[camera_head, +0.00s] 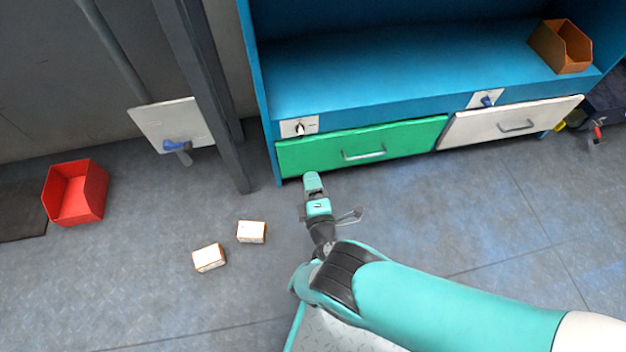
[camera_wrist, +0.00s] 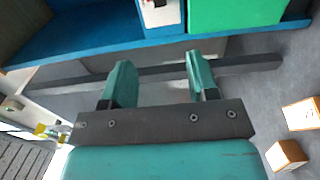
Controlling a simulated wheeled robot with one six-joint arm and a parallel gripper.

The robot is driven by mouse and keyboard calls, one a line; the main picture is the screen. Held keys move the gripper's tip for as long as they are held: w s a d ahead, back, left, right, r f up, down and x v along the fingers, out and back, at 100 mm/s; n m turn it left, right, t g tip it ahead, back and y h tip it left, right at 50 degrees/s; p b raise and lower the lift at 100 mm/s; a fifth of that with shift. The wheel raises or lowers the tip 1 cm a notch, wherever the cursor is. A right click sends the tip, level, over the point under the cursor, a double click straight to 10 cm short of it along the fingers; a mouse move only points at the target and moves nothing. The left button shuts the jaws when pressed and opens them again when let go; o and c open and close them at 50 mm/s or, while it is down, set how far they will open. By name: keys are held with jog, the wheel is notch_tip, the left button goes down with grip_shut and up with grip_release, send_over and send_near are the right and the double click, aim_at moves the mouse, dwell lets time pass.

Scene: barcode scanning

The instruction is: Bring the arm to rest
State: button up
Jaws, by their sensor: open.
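My arm reaches in from the lower right in the head view. My gripper (camera_head: 313,182) is in front of the green drawer's left part, above the floor. In the wrist view my gripper (camera_wrist: 158,82) has its two teal fingers spread apart, with nothing between them. Two small white-and-brown boxes lie on the floor left of my arm: one nearer the gripper (camera_head: 251,232) and one further left (camera_head: 209,258). They also show at the right edge of the wrist view, one upper (camera_wrist: 302,113) and one lower (camera_wrist: 286,155).
A blue cabinet (camera_head: 380,75) holds a green drawer (camera_head: 400,137) and a white drawer (camera_head: 490,128), both looking shut. An orange bin (camera_head: 572,55) stands on its shelf. A red bin (camera_head: 85,190) sits on the floor at left. A grey post (camera_head: 215,110) stands left of the cabinet.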

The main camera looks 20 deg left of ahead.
jog(key=shift+s+d+p, duration=0.35)
jog(key=shift+s+d, duration=0.1)
jog(key=shift+s, duration=0.15)
